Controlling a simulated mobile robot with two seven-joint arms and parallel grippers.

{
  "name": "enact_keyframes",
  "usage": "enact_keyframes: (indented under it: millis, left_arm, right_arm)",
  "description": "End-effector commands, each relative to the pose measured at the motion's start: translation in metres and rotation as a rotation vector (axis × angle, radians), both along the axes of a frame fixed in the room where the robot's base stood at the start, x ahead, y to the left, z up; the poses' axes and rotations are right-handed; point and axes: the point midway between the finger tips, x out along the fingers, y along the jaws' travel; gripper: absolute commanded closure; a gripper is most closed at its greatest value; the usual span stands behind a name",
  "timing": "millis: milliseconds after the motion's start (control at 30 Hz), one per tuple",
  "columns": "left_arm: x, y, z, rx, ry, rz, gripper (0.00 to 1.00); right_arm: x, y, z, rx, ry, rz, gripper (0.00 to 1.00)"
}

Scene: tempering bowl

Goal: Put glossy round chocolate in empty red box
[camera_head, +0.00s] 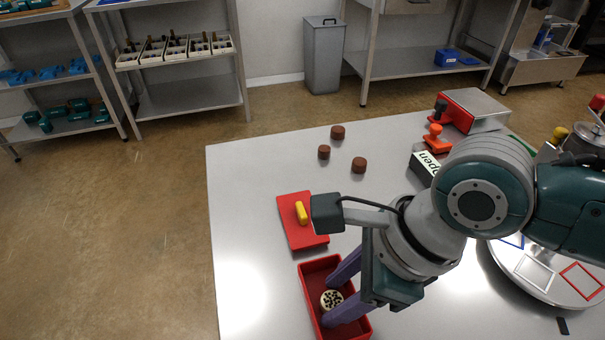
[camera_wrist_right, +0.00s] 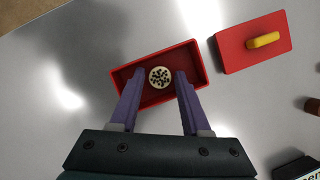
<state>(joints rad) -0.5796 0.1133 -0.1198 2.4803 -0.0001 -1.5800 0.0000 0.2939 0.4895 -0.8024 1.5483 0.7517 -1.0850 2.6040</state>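An open red box (camera_head: 308,276) stands near the front of the table; it also shows in the wrist view (camera_wrist_right: 196,62). A round cream piece with dark spots (camera_head: 331,299) lies inside it, also seen in the wrist view (camera_wrist_right: 159,77). My right gripper (camera_head: 338,296) reaches down into the box. Its purple fingers are apart on either side of the spotted piece, with small gaps visible in the wrist view (camera_wrist_right: 159,76). Three round brown chocolates (camera_head: 338,132), (camera_head: 324,152), (camera_head: 359,165) sit on the table behind; their gloss is hard to judge. My left gripper is out of view.
A red lid with a yellow handle (camera_head: 294,225) lies just behind the box. A black "open" sign (camera_head: 423,165), an orange stamp (camera_head: 437,140) and a red-and-grey machine (camera_head: 474,108) stand at the back right. A round turntable (camera_head: 525,285) is at right. The table's left side is clear.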

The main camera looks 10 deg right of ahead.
Motion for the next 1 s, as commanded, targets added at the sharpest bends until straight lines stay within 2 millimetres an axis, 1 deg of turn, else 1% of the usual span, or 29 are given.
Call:
enact_keyframes:
  millis: [67, 167, 267, 500, 633, 767, 867, 967, 1000]
  left_arm:
    - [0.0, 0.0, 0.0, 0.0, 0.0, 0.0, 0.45]
    - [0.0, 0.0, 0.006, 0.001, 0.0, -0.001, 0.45]
    - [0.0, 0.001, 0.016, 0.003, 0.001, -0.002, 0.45]
    - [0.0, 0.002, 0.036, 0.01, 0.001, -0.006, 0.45]
    - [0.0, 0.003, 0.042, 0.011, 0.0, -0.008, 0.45]
    - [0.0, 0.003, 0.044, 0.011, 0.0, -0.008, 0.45]
    - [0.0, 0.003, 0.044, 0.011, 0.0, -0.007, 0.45]
    - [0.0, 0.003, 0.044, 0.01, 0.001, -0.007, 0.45]
    - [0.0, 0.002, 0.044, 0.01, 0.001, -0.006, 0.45]
  right_arm:
    - [0.0, 0.0, 0.002, -0.001, -0.001, 0.001, 0.53]
    - [-0.001, -0.004, 0.012, -0.001, 0.0, -0.001, 0.53]
    - [-0.004, -0.009, 0.03, 0.0, 0.0, 0.0, 0.53]
    - [-0.013, -0.028, 0.081, 0.0, 0.0, 0.0, 0.53]
    - [-0.016, -0.036, 0.1, 0.0, 0.0, -0.001, 0.53]
    - [-0.018, -0.04, 0.11, 0.0, -0.001, 0.004, 0.53]
    - [-0.023, -0.036, 0.113, -0.007, -0.033, 0.076, 0.53]
    - [-0.031, -0.027, 0.112, -0.036, -0.122, 0.269, 0.53]
    - [-0.036, -0.022, 0.112, -0.056, -0.175, 0.376, 0.53]
